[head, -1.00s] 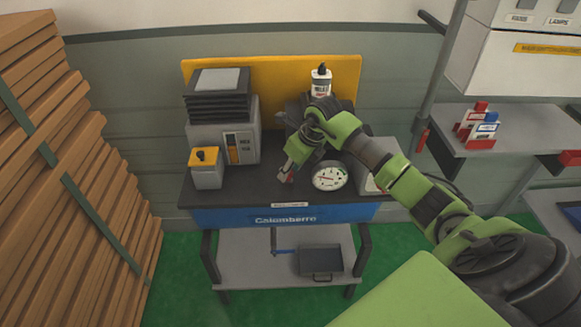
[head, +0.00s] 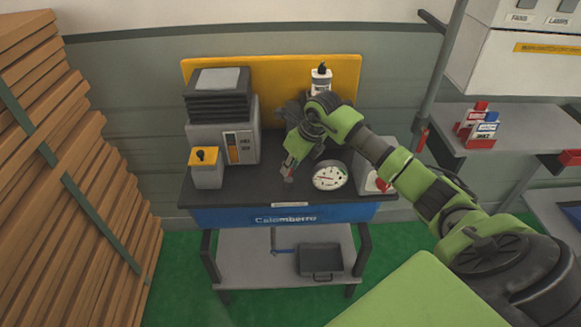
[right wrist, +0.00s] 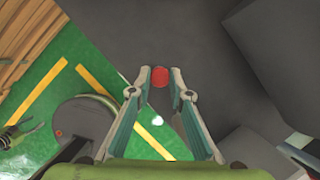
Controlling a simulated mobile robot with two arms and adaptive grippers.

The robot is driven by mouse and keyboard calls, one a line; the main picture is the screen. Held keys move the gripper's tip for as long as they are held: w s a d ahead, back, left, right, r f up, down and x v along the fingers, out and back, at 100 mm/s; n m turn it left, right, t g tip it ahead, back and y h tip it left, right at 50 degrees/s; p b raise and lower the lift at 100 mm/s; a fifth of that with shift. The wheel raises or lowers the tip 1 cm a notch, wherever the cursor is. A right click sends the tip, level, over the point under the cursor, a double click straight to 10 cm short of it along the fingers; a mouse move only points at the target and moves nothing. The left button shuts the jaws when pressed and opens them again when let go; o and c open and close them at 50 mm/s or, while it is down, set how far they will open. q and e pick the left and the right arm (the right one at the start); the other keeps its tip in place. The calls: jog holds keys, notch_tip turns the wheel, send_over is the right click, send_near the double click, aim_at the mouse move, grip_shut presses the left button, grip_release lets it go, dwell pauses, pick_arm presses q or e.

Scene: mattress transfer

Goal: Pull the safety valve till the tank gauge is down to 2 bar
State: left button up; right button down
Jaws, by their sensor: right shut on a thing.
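The round white gauge (head: 330,176) stands at the front of the dark bench top; its needle is too small to read surely. My right gripper (head: 288,174) is just left of the gauge, pointing down at the bench. In the right wrist view, a round red knob (right wrist: 159,77) sits between the fingertips of my right gripper (right wrist: 160,80), and the fingers are shut on it. It looks like the safety valve's pull. The rest of the valve and most of the dark tank are hidden behind my arm. My left gripper is out of view.
A grey machine (head: 222,130) and a small yellow-topped box (head: 206,168) stand on the bench's left. A white bottle (head: 320,82) is behind my arm. Stacked wooden slats (head: 70,190) fill the left side; a shelf (head: 500,140) is at right.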

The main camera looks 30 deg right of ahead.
jog(key=c, duration=1.9)
grip_release()
jog(key=v, duration=1.2)
jog(key=shift+s, duration=0.1)
